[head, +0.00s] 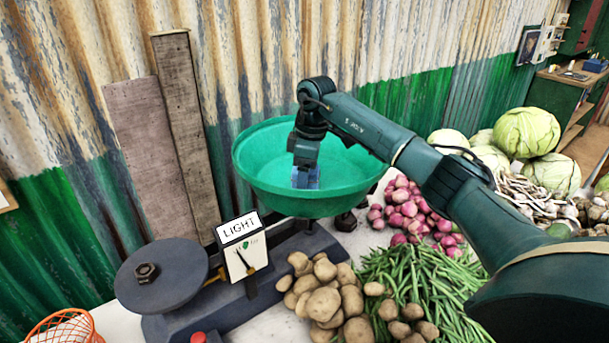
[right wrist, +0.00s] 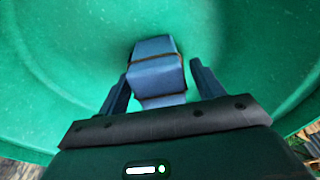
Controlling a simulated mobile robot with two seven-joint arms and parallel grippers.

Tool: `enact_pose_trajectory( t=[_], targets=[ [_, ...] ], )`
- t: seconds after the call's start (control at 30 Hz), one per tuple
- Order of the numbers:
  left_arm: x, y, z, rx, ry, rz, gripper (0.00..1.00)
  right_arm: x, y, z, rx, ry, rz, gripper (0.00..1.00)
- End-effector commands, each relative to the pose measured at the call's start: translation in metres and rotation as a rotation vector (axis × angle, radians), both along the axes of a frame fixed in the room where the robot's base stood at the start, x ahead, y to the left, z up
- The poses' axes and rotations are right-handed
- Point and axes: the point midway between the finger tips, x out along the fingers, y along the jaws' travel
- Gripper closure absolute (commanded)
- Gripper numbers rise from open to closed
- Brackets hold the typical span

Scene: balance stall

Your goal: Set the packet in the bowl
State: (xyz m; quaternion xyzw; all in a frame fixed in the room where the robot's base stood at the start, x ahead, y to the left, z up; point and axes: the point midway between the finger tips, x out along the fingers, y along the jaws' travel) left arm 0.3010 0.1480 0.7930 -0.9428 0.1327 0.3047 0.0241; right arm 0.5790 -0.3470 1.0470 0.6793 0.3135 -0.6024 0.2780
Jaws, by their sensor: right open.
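A blue packet (head: 313,178) with a dark band around it is in the green bowl (head: 255,175) of the balance scale. In the right wrist view the packet (right wrist: 157,70) rests against the bowl's green inside (right wrist: 60,60). My right gripper (head: 303,178) reaches down into the bowl from above. Its two fingers stand apart on either side of the packet's near end, with a gap visible at each side (right wrist: 160,88). The packet's lower part is partly hidden by the gripper in the head view. My left gripper is not in view.
The scale has a dark round plate (head: 160,275) and a sign reading LIGHT (head: 239,228). Potatoes (head: 325,295), green beans (head: 425,285), red onions (head: 415,210) and cabbages (head: 527,132) crowd the right. Boards (head: 185,125) lean on the corrugated wall behind.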

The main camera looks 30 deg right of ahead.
Motion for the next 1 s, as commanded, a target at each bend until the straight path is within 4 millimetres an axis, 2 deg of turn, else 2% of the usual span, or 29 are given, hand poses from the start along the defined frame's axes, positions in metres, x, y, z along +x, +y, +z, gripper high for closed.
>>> enact_pose_trajectory(
  t=[0.17, 0.27, 0.5, 0.7, 0.83, 1.0],
  targets=[
    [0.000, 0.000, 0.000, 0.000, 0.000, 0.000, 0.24, 0.000, 0.000, 0.006, 0.000, -0.003, 0.000, 0.33],
    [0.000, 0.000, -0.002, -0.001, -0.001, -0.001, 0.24, 0.000, -0.002, 0.020, 0.000, -0.005, 0.000, 0.33],
    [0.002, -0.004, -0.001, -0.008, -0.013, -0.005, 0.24, -0.004, -0.006, 0.072, 0.001, -0.007, -0.001, 0.33],
    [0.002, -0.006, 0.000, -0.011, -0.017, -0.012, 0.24, -0.007, -0.009, 0.106, 0.001, -0.003, 0.000, 0.33],
    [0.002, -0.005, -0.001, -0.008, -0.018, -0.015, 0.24, -0.008, -0.010, 0.118, 0.002, -0.001, 0.000, 0.33],
    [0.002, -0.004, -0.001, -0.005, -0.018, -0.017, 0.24, -0.009, -0.011, 0.122, 0.001, -0.001, 0.000, 0.33]
  ],
)
